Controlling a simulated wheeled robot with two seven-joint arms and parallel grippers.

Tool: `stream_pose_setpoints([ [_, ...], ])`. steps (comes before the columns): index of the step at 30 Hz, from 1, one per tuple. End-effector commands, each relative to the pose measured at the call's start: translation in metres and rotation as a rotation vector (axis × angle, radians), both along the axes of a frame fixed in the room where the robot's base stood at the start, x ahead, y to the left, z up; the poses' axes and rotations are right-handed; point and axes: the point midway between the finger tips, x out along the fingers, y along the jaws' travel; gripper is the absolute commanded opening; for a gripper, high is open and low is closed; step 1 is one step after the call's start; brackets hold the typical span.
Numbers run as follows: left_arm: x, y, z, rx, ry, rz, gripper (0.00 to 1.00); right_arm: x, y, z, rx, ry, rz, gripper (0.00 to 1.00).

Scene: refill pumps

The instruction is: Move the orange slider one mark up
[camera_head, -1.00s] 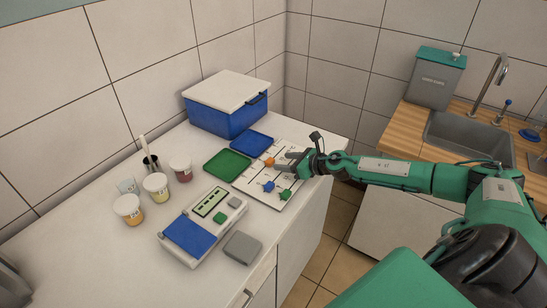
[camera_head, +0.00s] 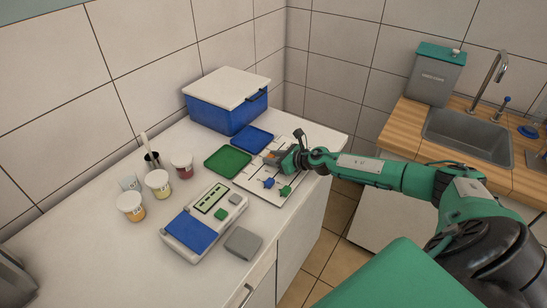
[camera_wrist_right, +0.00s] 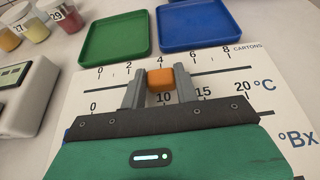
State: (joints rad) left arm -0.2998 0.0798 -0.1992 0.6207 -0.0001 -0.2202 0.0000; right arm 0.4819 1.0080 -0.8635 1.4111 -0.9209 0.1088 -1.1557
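The orange slider (camera_wrist_right: 160,80) sits on the top scale of the white board (camera_wrist_right: 88,93), marked 0 to 8 with the word CARTONS. In the right wrist view it is just below the printed 4; its exact mark is hard to read. My right gripper (camera_wrist_right: 160,88) has one finger on each side of the slider, with no clear gap, and seems shut on it. In the head view my right gripper (camera_head: 276,158) covers most of the slider. My left gripper is not in view.
A blue slider (camera_head: 268,183) and a green slider (camera_head: 285,191) are on the same board, close to my right gripper. Behind it are a green tray (camera_head: 227,162) and a blue tray (camera_head: 252,139). A scale device (camera_head: 205,222) and several cups stand to the left.

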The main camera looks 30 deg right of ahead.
Motion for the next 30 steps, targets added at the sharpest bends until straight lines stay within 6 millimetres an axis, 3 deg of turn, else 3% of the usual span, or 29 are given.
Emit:
stream_pose_setpoints([
  [1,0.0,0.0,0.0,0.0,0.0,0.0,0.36,0.0,0.0,0.0,0.0,0.0,0.0,0.13],
  [3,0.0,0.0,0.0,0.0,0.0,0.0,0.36,0.0,0.0,0.0,0.0,0.0,0.0,0.0],
  [8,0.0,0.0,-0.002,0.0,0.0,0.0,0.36,0.001,-0.001,-0.001,0.0,0.0,-0.001,0.0],
  [16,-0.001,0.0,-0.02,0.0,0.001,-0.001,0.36,0.009,-0.021,-0.003,-0.001,-0.002,-0.001,0.0],
  [25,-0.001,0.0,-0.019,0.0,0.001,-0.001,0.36,0.009,-0.022,0.001,0.0,-0.001,0.0,0.0],
  [26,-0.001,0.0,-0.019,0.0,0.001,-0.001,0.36,0.009,-0.022,0.0,0.0,-0.001,0.0,0.37],
  [28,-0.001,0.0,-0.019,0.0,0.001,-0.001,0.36,0.009,-0.022,0.0,0.0,0.0,0.0,0.5],
  [30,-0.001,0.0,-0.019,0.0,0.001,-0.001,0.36,0.009,-0.022,0.0,0.0,0.0,0.0,0.53],
])
